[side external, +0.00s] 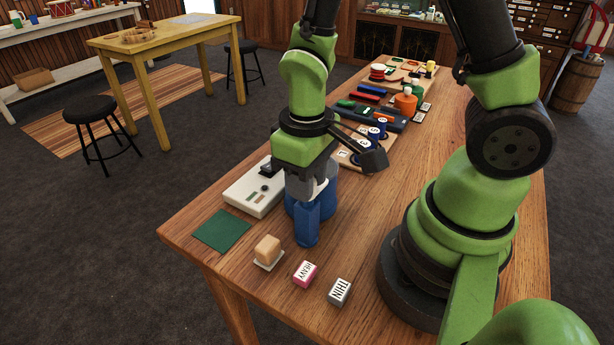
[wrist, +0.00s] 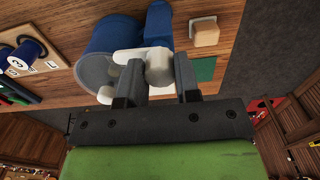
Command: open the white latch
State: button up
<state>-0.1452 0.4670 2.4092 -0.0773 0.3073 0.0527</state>
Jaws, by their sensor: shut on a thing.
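The white latch (wrist: 159,68) shows in the wrist view as a white arm with a rounded knob, set on a blue round body (wrist: 109,45) with a blue block-like part beside it. My gripper (wrist: 160,80) is shut on the latch's knob, with one finger on each side. In the side view, my gripper (side external: 312,186) points down over the blue body (side external: 307,224) near the table's near end. The latch is mostly hidden there behind the fingers. I cannot tell the latch's exact angle.
A white box (side external: 255,198) with dark controls stands just left of the blue body. A green mat (side external: 221,232), beige block (side external: 267,248), pink block (side external: 305,274) and grey block (side external: 340,291) lie near the front edge. Numbered blue spools (side external: 379,127) stand farther back.

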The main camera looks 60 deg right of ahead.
jog(key=m, duration=0.4)
jog(key=shift+m, duration=2.6)
jog(key=o, duration=0.9)
jog(key=shift+r, duration=0.15)
notch_tip(320, 180, up, 10)
jog(key=shift+f, duration=0.15)
